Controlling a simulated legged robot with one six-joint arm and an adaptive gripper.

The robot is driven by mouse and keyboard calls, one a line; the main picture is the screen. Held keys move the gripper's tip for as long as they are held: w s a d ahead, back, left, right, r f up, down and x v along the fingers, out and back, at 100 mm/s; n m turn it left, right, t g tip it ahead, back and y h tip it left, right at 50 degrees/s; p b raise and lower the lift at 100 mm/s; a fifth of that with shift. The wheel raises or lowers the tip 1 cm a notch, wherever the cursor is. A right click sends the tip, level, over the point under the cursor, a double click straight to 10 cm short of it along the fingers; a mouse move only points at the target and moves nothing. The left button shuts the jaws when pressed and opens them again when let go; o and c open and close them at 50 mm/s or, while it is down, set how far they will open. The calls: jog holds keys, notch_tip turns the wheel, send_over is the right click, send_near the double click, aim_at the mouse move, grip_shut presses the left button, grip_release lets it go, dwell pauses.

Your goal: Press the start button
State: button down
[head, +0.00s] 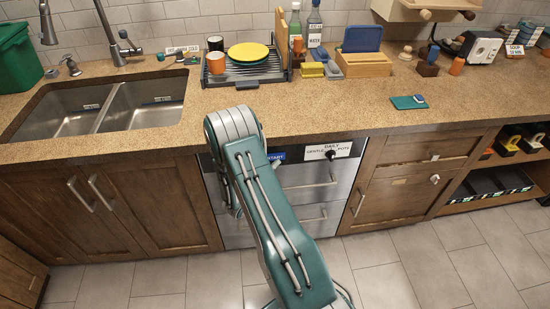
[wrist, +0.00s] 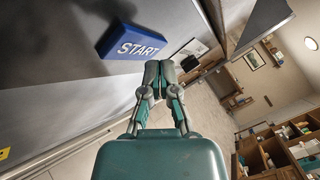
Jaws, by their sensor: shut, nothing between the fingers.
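The start button is a blue block with white "START" lettering (wrist: 138,44), on the grey appliance front in the wrist view. In the head view a small part of the blue start button (head: 276,157) shows just right of my arm, under the counter edge. My gripper (wrist: 159,72) is shut and empty in the wrist view. Its fingertips are just right of and below the button in the picture; I cannot tell whether they touch it. In the head view my arm hides the gripper. The dishwasher (head: 305,183) has a steel front with two drawer handles.
A white label panel with a dark knob (head: 329,152) is right of the button. The counter (head: 300,108) overhangs the appliance front. Wooden cabinets (head: 412,178) stand on both sides. The tiled floor (head: 400,275) in front is clear.

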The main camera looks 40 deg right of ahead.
jog(key=shift+s, duration=0.1)
jog(key=shift+s+a, duration=0.7)
jog(key=shift+s, duration=0.35)
jog(key=shift+s+a, duration=0.65)
jog(key=shift+s, duration=0.35)
jog(key=s+a+r+m+g+y, duration=0.25)
jog(key=s+r+m+g, duration=0.2)
jog(key=r+m, duration=0.4)
jog(key=s+a+r+m+g+y, duration=0.25)
jog(key=s+r+m+g, duration=0.2)
jog(key=r+m, duration=0.45)
jog(key=s+a+r+m+t+y, duration=0.4)
jog(key=a+r+m+t+y, duration=0.1)
jog(key=a, duration=0.5)
jog(key=s+a+r+m+t+y, duration=0.5)
jog(key=a+r+m+y, duration=0.2)
jog(key=a, duration=0.4)
jog(key=shift+r+m+y, duration=0.15)
jog(key=shift+m+y, duration=0.3)
jog(key=shift+y, duration=0.25)
